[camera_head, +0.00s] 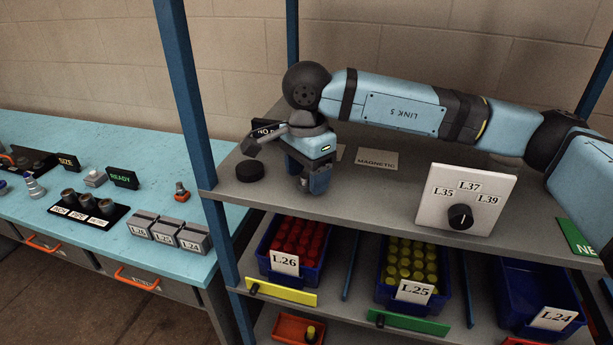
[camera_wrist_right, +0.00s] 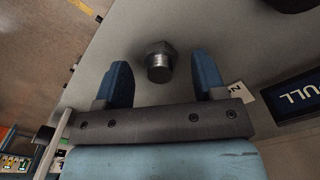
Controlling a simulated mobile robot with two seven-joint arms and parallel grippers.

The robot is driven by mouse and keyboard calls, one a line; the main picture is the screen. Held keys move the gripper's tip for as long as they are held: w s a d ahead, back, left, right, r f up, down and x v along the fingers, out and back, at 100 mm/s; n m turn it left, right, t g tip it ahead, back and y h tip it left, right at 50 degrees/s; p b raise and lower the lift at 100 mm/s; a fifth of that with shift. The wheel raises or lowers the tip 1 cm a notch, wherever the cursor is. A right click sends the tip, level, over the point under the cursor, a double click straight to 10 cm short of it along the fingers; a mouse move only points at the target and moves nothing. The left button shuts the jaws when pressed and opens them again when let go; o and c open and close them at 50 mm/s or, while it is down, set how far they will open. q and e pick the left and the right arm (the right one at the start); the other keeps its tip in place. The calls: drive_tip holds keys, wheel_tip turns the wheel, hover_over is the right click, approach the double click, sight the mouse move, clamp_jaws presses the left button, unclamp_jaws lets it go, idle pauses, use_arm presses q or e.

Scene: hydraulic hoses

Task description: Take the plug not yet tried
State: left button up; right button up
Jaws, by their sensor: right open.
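A grey metal plug (camera_wrist_right: 159,62) with a hex head and a threaded-looking round end shows in the right wrist view, on the grey shelf top. My right gripper (camera_wrist_right: 161,72) is open, with one blue finger on either side of it and a gap to each. In the head view my right gripper (camera_head: 308,182) points down low over the upper shelf, and the plug cannot be made out there. On the blue bench stand a small silver fitting (camera_head: 34,187) and a small orange-and-grey piece (camera_head: 181,193). My left gripper is not in view.
A black disc (camera_head: 250,171) lies on the shelf left of the gripper. A MAGNETIC label (camera_head: 376,159) and a dial panel (camera_head: 466,200) are to the right. Below are blue bins of red caps (camera_head: 297,244) and yellow caps (camera_head: 410,264). A blue post (camera_head: 186,90) stands left.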

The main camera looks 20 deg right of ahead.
drive_tip(key=shift+f, duration=0.5)
drive_tip(key=shift+c, duration=0.5)
drive_tip(key=c, duration=0.9)
drive_tip(key=shift+r, duration=0.2)
